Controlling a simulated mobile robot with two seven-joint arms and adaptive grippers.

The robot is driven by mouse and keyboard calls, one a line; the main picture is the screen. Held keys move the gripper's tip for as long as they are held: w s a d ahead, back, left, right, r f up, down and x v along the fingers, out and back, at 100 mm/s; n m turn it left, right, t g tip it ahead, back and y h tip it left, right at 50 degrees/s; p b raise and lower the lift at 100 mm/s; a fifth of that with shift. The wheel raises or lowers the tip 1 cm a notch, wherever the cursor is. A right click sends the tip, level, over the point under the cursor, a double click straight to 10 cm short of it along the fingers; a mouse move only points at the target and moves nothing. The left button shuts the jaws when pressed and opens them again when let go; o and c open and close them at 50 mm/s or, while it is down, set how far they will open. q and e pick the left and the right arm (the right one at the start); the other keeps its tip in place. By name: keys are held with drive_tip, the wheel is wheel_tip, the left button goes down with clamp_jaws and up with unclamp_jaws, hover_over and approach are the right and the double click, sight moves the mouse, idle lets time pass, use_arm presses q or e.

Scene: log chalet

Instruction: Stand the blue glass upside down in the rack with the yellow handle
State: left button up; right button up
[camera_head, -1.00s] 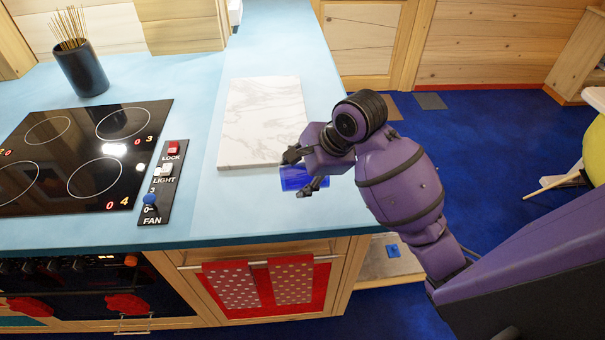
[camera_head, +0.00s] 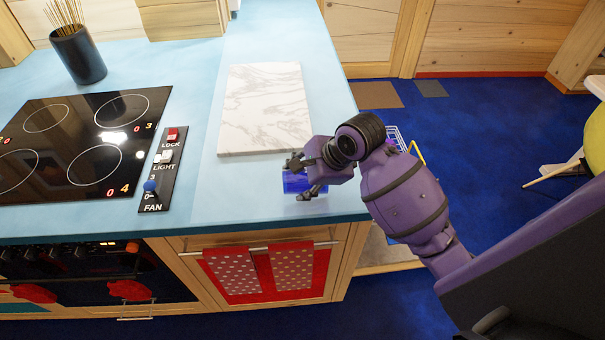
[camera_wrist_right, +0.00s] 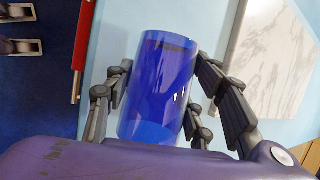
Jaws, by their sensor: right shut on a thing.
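The blue glass (camera_head: 293,182) is see-through and shows near the front right corner of the counter. It appears to lie sideways in the head view. My right gripper (camera_head: 302,179) is shut around its side, with fingers on both sides in the wrist view, where the glass (camera_wrist_right: 158,90) fills the middle. I cannot tell which end is the mouth. The rack shows only partly behind my right arm, as white wires (camera_head: 394,136) and a yellow handle (camera_head: 417,152), beyond the counter's right edge. My left gripper is not in view.
A white marble board (camera_head: 265,108) lies on the light blue counter (camera_head: 235,195). A black cooktop (camera_head: 75,145) with a switch panel (camera_head: 162,170) is to the left, and a dark pot of sticks (camera_head: 78,55) stands behind it. Blue floor lies right of the counter.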

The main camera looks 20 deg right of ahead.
drive_tip(key=shift+f, duration=0.1)
drive_tip(key=o, duration=1.4)
drive_tip(key=shift+o, duration=0.2)
drive_tip(key=v, duration=1.2)
drive_tip(key=shift+f, duration=0.1)
